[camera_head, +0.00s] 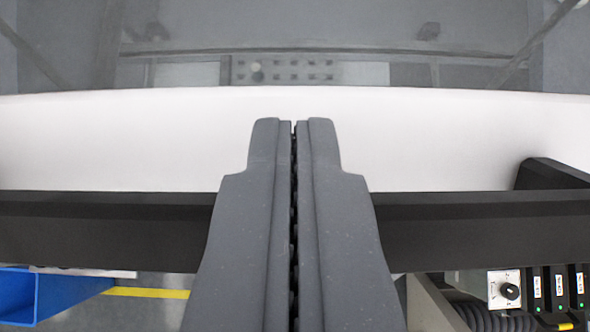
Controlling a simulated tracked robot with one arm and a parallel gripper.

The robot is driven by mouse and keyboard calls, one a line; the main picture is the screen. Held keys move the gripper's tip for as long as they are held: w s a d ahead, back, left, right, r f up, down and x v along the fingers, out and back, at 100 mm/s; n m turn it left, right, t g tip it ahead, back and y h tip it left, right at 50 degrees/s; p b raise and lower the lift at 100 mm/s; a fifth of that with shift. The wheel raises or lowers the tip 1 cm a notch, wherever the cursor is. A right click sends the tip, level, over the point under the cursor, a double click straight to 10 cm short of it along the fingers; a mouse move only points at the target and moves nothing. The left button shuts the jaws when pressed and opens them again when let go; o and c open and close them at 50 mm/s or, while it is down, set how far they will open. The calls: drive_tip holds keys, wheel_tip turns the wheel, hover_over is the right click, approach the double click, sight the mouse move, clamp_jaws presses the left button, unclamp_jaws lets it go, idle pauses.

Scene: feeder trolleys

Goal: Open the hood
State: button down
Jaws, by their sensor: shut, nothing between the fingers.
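My gripper (293,124) is in the middle of the camera view, with its two dark grey fingers shut against each other and nothing between them. Its tips overlap a wide white panel (440,135) that spans the whole width of the view. Above the white panel is a grey, see-through pane (200,70), which looks like the hood's window. Below the white panel a black horizontal bar (480,230) runs across, passing behind the fingers. I cannot tell whether the fingertips touch the white panel or the bar.
A blue box-like part (60,297) is at the lower left, near a yellow floor line (145,292). At the lower right are a rotary knob (509,291) on a white plate, black modules with green lights, and a ribbed hose (490,318). A black bracket (550,175) sits at the right.

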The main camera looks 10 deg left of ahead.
drive_tip(key=shift+f, duration=0.1)
drive_tip(key=s+f+t+b, duration=0.1)
drive_tip(key=s+f+b, duration=0.2)
drive_tip(key=b, duration=0.6)
wheel_tip(320, 180, down, 2)
drive_tip(key=shift+d+f+b, duration=0.25)
drive_tip(key=shift+d+b, duration=0.05)
drive_tip(key=shift+d, duration=0.05)
drive_tip(key=shift+r, duration=0.15)
